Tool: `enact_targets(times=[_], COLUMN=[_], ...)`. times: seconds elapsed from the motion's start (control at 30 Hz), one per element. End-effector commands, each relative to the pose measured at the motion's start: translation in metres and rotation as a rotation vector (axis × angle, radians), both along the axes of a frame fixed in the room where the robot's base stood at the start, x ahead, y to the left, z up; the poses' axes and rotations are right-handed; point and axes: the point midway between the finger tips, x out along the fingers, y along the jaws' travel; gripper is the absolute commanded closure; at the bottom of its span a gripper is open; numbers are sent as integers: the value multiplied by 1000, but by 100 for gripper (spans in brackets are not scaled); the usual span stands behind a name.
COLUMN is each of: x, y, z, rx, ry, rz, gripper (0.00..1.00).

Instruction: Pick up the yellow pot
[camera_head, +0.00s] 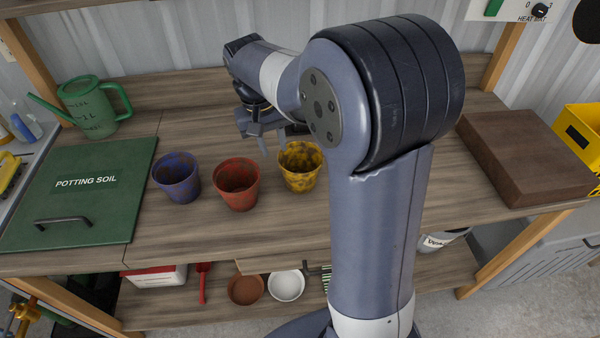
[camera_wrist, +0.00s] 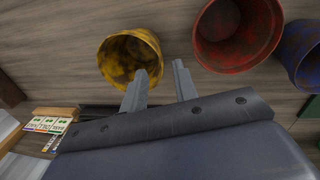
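The yellow pot (camera_head: 300,167) stands upright on the wooden bench, right of the red pot, partly beside my arm in the head view. It looks empty and worn inside. In the wrist view the yellow pot (camera_wrist: 130,60) is at the upper left, near the left fingertip. My gripper (camera_head: 272,145) hangs just behind and left of the yellow pot's rim. In the wrist view my gripper (camera_wrist: 161,77) has its two fingers apart with only bench surface between them. I cannot tell whether a finger touches the pot.
The red pot (camera_head: 236,184) and purple pot (camera_head: 177,178) stand close on the left. A green potting soil lid (camera_head: 84,205) and watering can (camera_head: 92,106) are farther left. A brown block (camera_head: 525,158) lies at right. Bench behind the pots is clear.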

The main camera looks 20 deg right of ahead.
Motion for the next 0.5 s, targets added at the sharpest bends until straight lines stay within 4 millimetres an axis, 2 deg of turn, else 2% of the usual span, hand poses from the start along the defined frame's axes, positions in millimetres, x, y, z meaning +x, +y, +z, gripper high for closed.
enact_targets(times=[0.3,0.5], x=[-1,-1], y=[-7,-9], z=[-43,-58], rx=[-1,-1], ry=[5,2], rz=[-1,-1], gripper=[72,72])
